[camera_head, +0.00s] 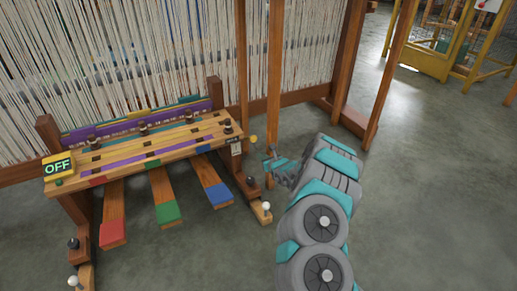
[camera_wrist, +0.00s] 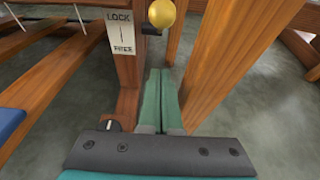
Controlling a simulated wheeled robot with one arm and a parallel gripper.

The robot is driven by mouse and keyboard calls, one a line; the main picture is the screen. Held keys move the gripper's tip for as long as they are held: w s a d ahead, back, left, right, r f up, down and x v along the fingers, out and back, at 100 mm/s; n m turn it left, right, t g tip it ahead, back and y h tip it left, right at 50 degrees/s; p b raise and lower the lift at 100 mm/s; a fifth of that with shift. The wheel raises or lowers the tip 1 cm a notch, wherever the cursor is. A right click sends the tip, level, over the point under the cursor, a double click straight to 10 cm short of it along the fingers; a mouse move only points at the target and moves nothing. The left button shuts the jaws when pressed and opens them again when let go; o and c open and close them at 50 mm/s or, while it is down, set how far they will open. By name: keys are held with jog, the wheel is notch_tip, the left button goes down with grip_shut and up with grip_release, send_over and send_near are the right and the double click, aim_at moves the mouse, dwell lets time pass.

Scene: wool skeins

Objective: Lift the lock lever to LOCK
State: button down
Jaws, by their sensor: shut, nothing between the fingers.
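The lock lever ends in a yellow ball knob (camera_head: 253,138) on a dark stub at the right end of the wooden loom bench. In the wrist view the knob (camera_wrist: 162,14) is at the top edge, beside a white label (camera_wrist: 121,33) reading LOCK above FREE. My gripper (camera_head: 269,151) is just right of and slightly below the knob in the head view. In the wrist view its two teal fingers (camera_wrist: 160,71) are together and empty, with the tips below the knob and apart from it.
A wooden post (camera_wrist: 235,50) stands close to the right of my fingers. The bench carries an OFF sign (camera_head: 58,167) at its left end. Red, green and blue tipped pedals (camera_head: 168,211) stick out in front. Grey floor (camera_head: 430,200) is clear to the right.

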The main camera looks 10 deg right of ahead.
aim_at(256, 140)
jog(key=shift+w+a+r, duration=0.25)
jog(key=shift+w+r, duration=0.45)
jog(key=shift+r, duration=0.15)
jog(key=shift+w+a+r, duration=0.25)
jog(key=shift+w+r, duration=0.45)
jog(key=shift+r, duration=0.1)
jog(key=shift+w+a+r+b, duration=0.1)
jog(key=shift+w+r+b, duration=0.15)
jog(key=shift+r, duration=0.3)
jog(key=shift+w+a+r+b, duration=0.1)
jog(key=shift+w+r, duration=0.15)
jog(key=shift+r, duration=0.25)
